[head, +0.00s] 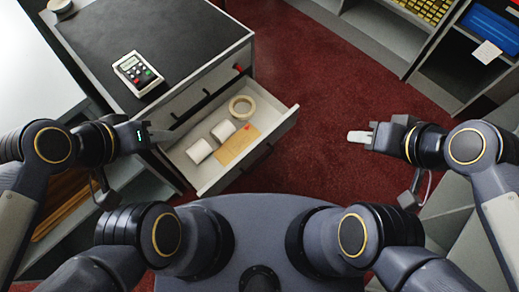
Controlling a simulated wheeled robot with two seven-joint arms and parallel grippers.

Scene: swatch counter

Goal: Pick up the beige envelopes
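The beige envelopes (236,146) lie flat in the open drawer (288,119), at its right front part, next to two white rolls. I cannot tell how many envelopes there are. My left gripper (163,135) is at the left side of the open drawer, to the left of the envelopes and apart from them.
Two white rolls (199,151) (223,131) and a ring of tape (242,107) lie in the drawer. A card terminal (137,73) sits on the dark counter top (150,35). Shelves with a blue bin (490,27) stand at upper right. The red carpet (320,75) is clear.

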